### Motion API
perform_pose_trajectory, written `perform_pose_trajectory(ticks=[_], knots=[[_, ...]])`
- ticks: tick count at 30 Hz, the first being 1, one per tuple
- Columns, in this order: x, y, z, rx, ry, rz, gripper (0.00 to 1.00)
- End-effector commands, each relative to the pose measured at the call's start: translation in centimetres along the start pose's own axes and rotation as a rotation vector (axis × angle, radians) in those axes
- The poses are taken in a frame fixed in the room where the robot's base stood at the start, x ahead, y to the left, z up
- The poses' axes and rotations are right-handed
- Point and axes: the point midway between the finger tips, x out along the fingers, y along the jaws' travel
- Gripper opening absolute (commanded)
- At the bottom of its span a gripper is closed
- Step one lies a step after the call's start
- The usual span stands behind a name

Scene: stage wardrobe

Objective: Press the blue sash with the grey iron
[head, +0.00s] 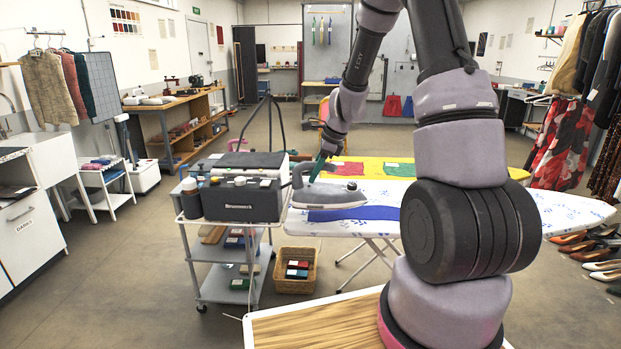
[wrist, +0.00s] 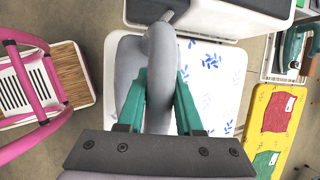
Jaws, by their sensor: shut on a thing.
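The grey iron (head: 328,196) is at the left end of the white ironing board (head: 560,206) with its blue leaf print. The blue sash (head: 368,213) lies flat along the board, its left part under or just in front of the iron. I cannot tell whether the iron's sole touches it. My gripper (head: 317,169), with teal fingers, is shut on the iron's handle. In the wrist view the grey handle (wrist: 160,55) runs between the fingers (wrist: 160,90). The sash does not show there, and my arm covers the board's middle in the head view.
A trolley (head: 215,285) with a dark box (head: 240,201) stands close to the left of the board. A wicker basket (head: 291,284) is on the floor beside it. A yellow board (head: 400,168) with red and green cloths is behind. Hanging clothes (head: 562,143) are at the right.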

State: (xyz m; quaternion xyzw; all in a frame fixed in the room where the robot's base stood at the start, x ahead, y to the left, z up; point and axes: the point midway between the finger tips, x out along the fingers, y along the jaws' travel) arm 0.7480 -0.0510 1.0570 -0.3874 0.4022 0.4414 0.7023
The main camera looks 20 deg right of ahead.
Motion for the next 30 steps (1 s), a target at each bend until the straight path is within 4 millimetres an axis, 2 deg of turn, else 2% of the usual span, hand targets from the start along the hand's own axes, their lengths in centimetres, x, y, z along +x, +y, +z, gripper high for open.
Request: perform_pose_trajectory(ticks=[15, 30], knots=[[-3.2, -0.7, 1.3, -0.001, -0.001, -0.004, 0.00], [-3.4, -0.8, 1.4, -0.001, -0.001, -0.003, 0.00]])
